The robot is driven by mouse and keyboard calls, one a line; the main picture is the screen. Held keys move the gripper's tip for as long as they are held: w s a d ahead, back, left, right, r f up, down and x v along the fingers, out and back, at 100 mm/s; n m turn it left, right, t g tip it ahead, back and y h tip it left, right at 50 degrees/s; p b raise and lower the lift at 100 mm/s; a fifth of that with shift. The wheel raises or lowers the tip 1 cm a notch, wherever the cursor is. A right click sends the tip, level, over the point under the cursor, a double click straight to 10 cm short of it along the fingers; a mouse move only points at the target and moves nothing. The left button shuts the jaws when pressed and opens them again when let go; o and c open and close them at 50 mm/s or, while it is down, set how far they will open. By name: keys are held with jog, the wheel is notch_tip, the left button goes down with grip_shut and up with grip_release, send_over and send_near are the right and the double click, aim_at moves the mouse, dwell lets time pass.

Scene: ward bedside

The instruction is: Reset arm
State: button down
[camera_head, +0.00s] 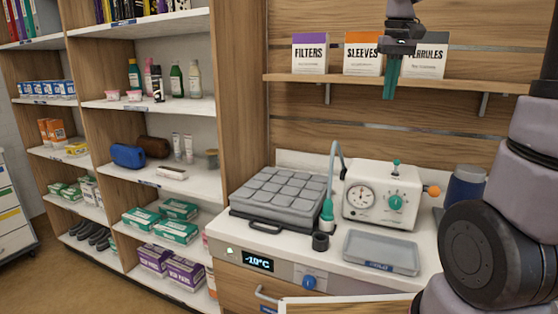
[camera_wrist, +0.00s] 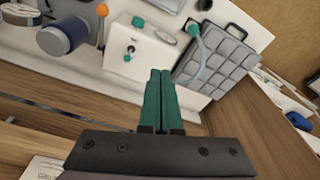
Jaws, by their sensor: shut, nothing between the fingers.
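My gripper (camera_head: 391,80) hangs with its green fingers pointing down, in front of the wall shelf with the labelled boxes. The fingers are shut together and hold nothing. In the wrist view my gripper (camera_wrist: 160,78) points toward the counter, with the white machine beyond its fingertips. My arm comes in from the right side of the head view, and part of it is out of frame at the top.
A shelf (camera_head: 450,84) carries boxes marked filters (camera_head: 310,56), sleeves (camera_head: 362,57) and ferrules. Below are a dial machine (camera_head: 378,212), a grey-lidded tray (camera_head: 275,203), a shallow tray (camera_head: 380,266) and a blue jar (camera_head: 464,190). A stocked cabinet (camera_head: 100,160) stands left.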

jog(key=s+a+f+m+t+y, duration=0.1)
jog(key=s+t, duration=0.1)
jog(key=s, duration=0.6)
jog(key=s+a+m+t+y, duration=0.1)
jog(key=s+a+m+t, duration=0.1)
jog(key=s, duration=0.6)
jog(key=shift+s+f+m+t, duration=0.2)
jog(key=shift+f+m+t, duration=0.15)
jog(key=shift+t, duration=0.45)
